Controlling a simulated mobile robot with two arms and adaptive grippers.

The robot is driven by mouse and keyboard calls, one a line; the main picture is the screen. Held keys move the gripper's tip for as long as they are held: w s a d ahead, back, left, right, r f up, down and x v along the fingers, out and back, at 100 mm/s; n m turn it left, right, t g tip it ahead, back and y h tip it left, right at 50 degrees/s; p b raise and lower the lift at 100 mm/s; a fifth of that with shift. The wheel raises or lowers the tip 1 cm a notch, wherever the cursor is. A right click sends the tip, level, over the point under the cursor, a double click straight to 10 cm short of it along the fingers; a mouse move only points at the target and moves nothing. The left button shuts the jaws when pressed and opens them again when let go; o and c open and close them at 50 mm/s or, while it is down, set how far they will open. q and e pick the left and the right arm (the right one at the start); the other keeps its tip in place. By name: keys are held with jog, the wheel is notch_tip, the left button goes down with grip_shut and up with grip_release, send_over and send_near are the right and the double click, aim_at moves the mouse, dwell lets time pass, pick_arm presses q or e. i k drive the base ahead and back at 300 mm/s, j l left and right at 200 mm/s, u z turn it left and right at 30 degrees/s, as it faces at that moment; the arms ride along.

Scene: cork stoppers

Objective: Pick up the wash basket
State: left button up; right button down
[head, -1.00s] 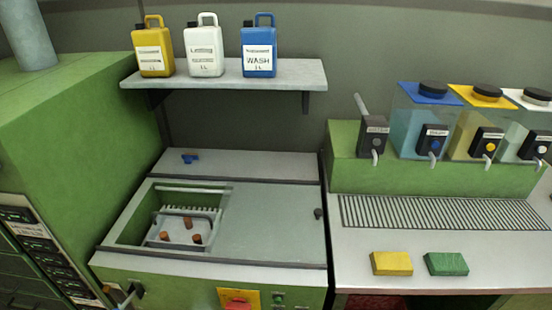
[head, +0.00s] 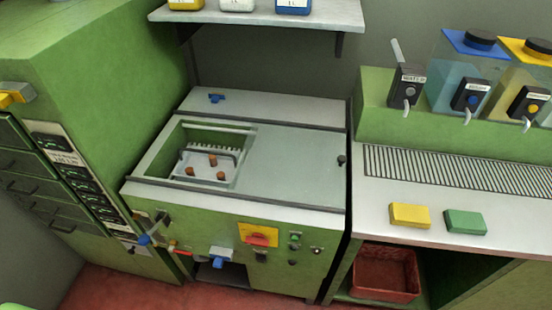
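The wash basket (head: 197,172) sits low inside the open left bay of the green washing machine (head: 290,228). Neither my left nor my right gripper shows in the head view, and nothing is seen touching the basket.
A flat lid (head: 290,165) covers the machine's right part. A sink counter (head: 390,190) with yellow (head: 409,216) and green (head: 465,222) sponges stands to the right, a red crate (head: 385,275) below it. A shelf (head: 270,18) with bottles hangs above the machine. A tall green cabinet (head: 100,100) stands left.

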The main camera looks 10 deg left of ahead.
aim_at(229, 162)
jog(key=i+l+u, duration=0.1)
jog(key=u, duration=0.25)
jog(key=i+l+u, duration=0.1)
jog(key=l+u, duration=0.25)
jog(key=i+l+u, duration=0.1)
jog(key=u, duration=0.25)
jog(key=k+l, duration=0.05)
